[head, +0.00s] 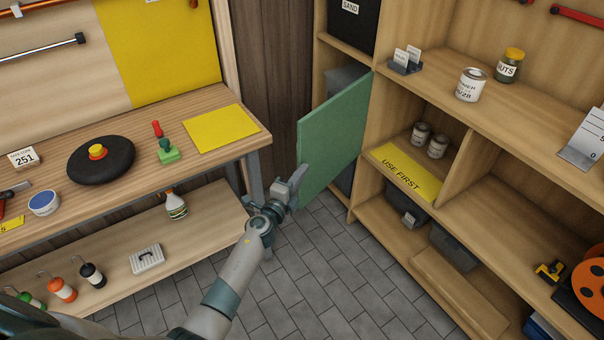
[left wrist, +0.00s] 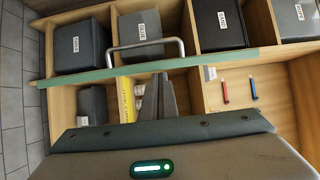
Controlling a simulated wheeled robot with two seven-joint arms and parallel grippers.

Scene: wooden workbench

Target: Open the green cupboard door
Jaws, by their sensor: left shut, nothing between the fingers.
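The green cupboard door (head: 335,135) stands swung out from the shelf unit, its far edge by the upright and its free edge toward my left arm. No handle shows on the face seen in the head view. In the left wrist view the door is a thin green edge (left wrist: 90,77) with a metal bar handle (left wrist: 146,43) on its upper side. My left gripper (head: 297,180) is shut and empty at the door's free edge. Its fingers (left wrist: 165,95) lie below the green edge, opposite the handle; I cannot tell whether they touch the door. My right gripper is out of view.
The shelf unit (head: 450,92) holds tins, a jar and dark bins, with a yellow "USE FIRST" label (head: 405,172). A workbench (head: 215,150) with tools stands at the left. Grey tiled floor (head: 320,265) lies clear between them.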

